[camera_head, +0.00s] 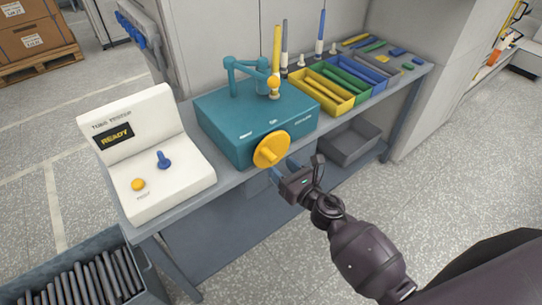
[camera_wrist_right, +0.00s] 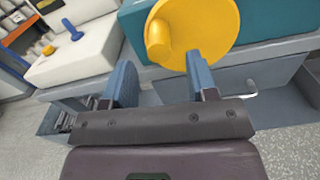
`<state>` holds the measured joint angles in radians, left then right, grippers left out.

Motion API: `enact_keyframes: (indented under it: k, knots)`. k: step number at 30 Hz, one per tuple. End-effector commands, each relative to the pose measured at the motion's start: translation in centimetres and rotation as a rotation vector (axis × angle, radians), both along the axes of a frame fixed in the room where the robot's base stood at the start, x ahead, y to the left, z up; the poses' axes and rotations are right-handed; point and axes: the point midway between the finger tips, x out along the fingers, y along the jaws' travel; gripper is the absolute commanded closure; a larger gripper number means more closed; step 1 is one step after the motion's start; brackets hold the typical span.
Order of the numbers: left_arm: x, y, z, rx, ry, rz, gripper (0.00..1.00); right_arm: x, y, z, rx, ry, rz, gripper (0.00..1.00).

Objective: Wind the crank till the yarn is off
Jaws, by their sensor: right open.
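The teal winding machine (camera_head: 232,125) stands on the grey bench. Its yellow crank disc (camera_head: 270,149) is on the front face, and in the right wrist view the crank disc (camera_wrist_right: 205,30) shows a round knob (camera_wrist_right: 158,38) on its left side. A yellow yarn bobbin (camera_head: 277,48) stands upright by the teal arm on top; whether yarn is on it is too small to tell. My right gripper (camera_head: 284,170) is open and empty, just in front of and below the disc. In the right wrist view its fingers (camera_wrist_right: 163,78) are apart, with the knob beyond them. My left gripper is not in view.
A white tester (camera_head: 150,150) reading READY stands left on the bench. Yellow, green and blue trays (camera_head: 335,107) lie right of the machine. A grey bin (camera_head: 352,144) sits under the bench. A crate (camera_head: 148,272) of dark rods stands at lower left.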

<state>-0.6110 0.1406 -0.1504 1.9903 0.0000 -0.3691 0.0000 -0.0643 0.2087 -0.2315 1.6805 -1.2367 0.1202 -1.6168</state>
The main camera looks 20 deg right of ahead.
Motion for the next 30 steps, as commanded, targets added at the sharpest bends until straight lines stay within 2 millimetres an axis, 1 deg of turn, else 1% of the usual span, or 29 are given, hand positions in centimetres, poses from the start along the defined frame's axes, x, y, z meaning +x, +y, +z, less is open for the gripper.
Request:
enact_keyframes:
  k: [1, 3, 9, 15, 23, 26, 30]
  knots:
    - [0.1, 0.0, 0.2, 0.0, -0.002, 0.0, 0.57, 0.9, 0.4, 0.1, 0.002, -0.002, 0.001, 0.47]
    - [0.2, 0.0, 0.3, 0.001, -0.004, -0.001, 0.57, 2.0, 0.7, 0.1, 0.003, -0.001, 0.0, 0.47]
    - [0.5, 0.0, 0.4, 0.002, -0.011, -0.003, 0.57, 4.3, 1.6, 0.0, 0.002, 0.0, 0.0, 0.47]
    - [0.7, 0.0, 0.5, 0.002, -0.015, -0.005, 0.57, 5.2, 1.9, 0.0, 0.001, 0.0, 0.0, 0.47]
    - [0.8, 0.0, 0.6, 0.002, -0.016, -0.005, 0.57, 5.3, 1.9, 0.0, 0.002, 0.001, 0.0, 0.47]
    - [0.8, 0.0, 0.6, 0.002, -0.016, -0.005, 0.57, 5.2, 1.9, 0.0, 0.002, 0.001, 0.0, 0.61]
    - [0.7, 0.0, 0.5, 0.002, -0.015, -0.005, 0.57, 5.2, 1.9, 0.0, 0.002, 0.001, 0.0, 0.83]
